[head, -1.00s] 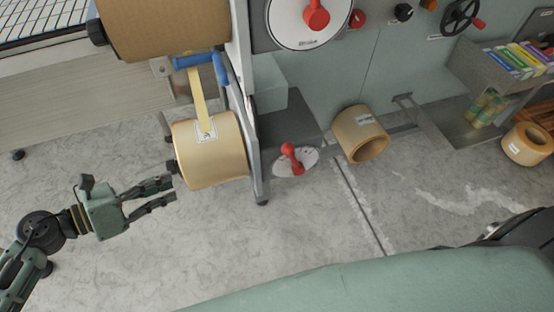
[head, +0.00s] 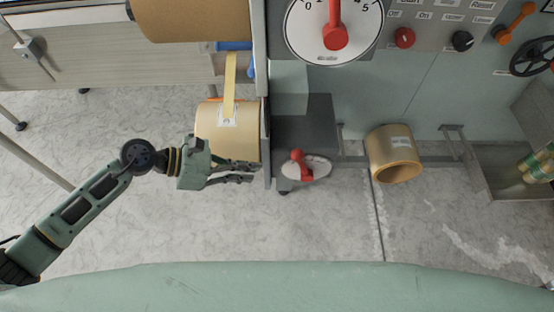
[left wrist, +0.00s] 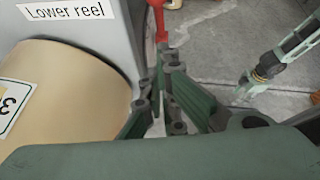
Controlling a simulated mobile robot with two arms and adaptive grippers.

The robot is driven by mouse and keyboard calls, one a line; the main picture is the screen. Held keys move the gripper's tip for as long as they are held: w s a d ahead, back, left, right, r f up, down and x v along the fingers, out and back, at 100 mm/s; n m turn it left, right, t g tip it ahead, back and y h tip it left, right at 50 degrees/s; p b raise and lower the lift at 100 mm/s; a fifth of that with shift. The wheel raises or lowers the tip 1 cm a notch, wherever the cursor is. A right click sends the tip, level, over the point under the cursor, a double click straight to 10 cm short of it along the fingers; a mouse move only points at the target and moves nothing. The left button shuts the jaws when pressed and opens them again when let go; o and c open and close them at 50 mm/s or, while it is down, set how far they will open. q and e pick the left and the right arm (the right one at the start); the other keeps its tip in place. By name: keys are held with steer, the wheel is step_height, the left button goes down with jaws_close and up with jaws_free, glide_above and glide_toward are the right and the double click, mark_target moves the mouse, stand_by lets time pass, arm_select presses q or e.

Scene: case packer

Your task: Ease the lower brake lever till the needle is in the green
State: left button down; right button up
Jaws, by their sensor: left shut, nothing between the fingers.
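The lower brake lever (head: 299,162) is a red handle on a pale round plate, right of the lower reel's frame in the head view. In the left wrist view a red lever (left wrist: 158,22) shows at the top, beyond the fingers. My left gripper (head: 253,173) is shut and empty beside the right end of the lower reel (head: 213,130), left of the lever and apart from it. A second green arm in the left wrist view ends in a small gripper (left wrist: 243,88), apparently my right one; its jaws are unclear. No needle over a green zone is readable.
A larger numbered dial (head: 310,45) with a red pointer handle is above. The upper reel (head: 190,18) hangs at top left. A loose cardboard roll (head: 393,153) is right of the lever. The grey frame post (head: 266,150) stands between my left gripper and the lever.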

mark_target(302, 165)
arm_select(q)
steer(key=d+p, duration=0.1)
steer(key=d, duration=0.1)
steer(key=d+p, duration=0.1)
steer(key=d, duration=0.1)
steer(key=w+d+p, duration=0.1)
steer(key=d, duration=0.1)
steer(key=shift+d+f, duration=0.2)
steer(key=shift+d, duration=0.15)
steer(key=shift+w+d, duration=0.15)
steer(key=shift+d, duration=0.15)
arm_select(e)
steer(key=r, duration=0.1)
steer(key=d+r, duration=0.2)
steer(key=r, duration=0.1)
steer(key=shift+d, duration=0.25)
steer(key=shift+a, duration=0.1)
arm_select(q)
steer(key=shift+w+d+r, duration=0.1)
steer(key=shift+d+r, duration=0.3)
steer(key=shift+d, duration=0.2)
arm_select(e)
steer(key=shift+a+f, duration=0.1)
steer(key=shift+a, duration=0.6)
steer(key=shift+s+d, duration=0.1)
